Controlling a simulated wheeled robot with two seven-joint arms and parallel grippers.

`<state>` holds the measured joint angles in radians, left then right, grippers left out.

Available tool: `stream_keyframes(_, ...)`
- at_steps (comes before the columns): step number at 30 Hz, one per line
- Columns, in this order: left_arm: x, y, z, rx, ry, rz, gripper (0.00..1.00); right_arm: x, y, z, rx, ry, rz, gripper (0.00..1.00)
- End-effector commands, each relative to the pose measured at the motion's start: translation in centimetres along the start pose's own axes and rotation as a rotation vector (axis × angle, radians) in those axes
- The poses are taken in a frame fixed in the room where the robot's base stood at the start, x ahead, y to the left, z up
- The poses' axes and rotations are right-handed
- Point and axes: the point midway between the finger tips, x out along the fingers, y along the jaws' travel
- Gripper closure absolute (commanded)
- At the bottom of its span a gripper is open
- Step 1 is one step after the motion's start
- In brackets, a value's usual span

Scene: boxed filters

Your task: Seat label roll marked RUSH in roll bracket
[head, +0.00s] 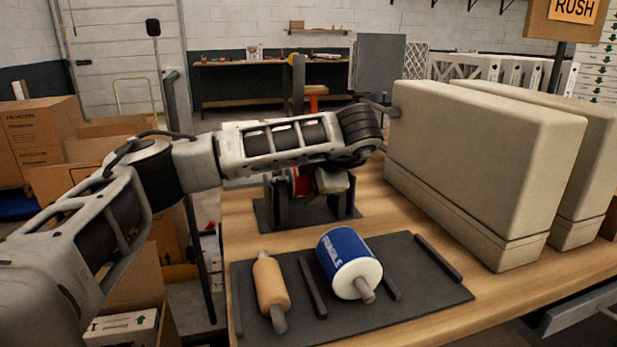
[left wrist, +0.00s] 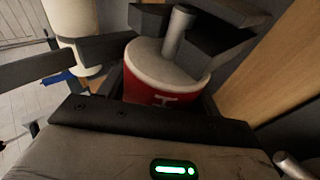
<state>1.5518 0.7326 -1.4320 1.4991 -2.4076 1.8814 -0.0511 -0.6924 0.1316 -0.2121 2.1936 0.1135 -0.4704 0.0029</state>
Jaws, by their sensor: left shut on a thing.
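The dark roll bracket (head: 350,212) stands on the table behind the mat, partly hidden by my left arm. My left gripper (head: 302,183) is at this bracket, shut on a red roll (head: 303,187). In the left wrist view the red roll (left wrist: 150,92) has a white end face, and its grey spindle (left wrist: 179,32) sticks out between dark blocks. Only part of a white letter shows on it, so I cannot read the word. I cannot tell whether the spindle rests in the bracket. My right gripper is not in view.
A dark mat (head: 415,290) in front holds a blue roll marked FRAGILE (head: 350,263) and a tan roll (head: 270,284), with low rails. Large beige blocks (head: 480,165) stand on the right. An orange RUSH sign (head: 574,10) hangs upper right. Cardboard boxes (head: 40,135) are left.

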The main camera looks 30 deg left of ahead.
Motion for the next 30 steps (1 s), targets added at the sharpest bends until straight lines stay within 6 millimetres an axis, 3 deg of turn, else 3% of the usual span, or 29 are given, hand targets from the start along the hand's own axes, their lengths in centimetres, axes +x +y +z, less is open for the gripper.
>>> stream_keyframes(30,0.36,-0.34,0.06,-0.002,-0.001,0.001,0.72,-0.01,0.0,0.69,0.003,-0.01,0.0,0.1)
